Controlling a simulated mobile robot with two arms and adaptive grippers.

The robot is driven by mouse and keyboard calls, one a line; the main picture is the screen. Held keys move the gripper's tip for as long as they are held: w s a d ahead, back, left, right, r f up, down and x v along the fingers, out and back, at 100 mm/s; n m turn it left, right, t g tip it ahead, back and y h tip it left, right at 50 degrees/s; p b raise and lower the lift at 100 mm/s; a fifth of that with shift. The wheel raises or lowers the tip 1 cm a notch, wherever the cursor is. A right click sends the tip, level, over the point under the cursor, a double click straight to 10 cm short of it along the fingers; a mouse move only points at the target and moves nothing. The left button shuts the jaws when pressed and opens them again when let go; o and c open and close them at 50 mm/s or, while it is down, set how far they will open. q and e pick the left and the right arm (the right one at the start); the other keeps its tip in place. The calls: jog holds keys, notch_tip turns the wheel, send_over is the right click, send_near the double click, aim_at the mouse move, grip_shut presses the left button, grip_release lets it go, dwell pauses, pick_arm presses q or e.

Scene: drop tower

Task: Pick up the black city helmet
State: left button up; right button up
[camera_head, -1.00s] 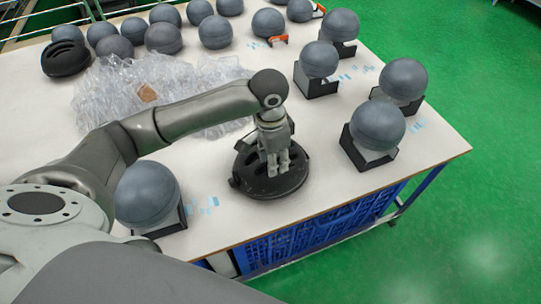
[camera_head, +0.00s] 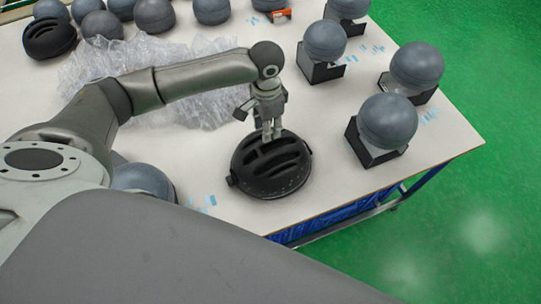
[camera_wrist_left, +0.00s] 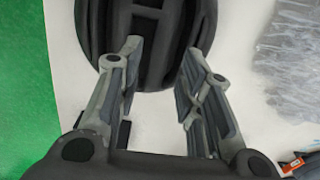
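A black vented helmet (camera_head: 272,172) sits dome up on the white table near its front edge. My left gripper (camera_head: 271,137) points down at the helmet's far rim. In the left wrist view its two fingers (camera_wrist_left: 162,50) are apart, with the tips overlapping the edge of the black helmet (camera_wrist_left: 150,22). I cannot tell whether the tips touch the shell. A second black helmet (camera_head: 50,38) lies at the table's back left. My right gripper is out of view.
Grey spheres on black stands, such as one at the right (camera_head: 388,121), surround the work area. Crumpled clear plastic wrap (camera_head: 125,65) lies behind my left arm. The white table (camera_head: 330,205) is bare just right of the near helmet.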

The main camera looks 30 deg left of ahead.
aim_at(273, 156)
pick_arm(q)
notch_tip(273, 156, down, 5)
jog(key=shift+a+p, duration=0.15)
jog(key=shift+p, duration=0.7)
jog(key=shift+c, duration=0.6)
jog(key=c, duration=0.5)
grip_shut()
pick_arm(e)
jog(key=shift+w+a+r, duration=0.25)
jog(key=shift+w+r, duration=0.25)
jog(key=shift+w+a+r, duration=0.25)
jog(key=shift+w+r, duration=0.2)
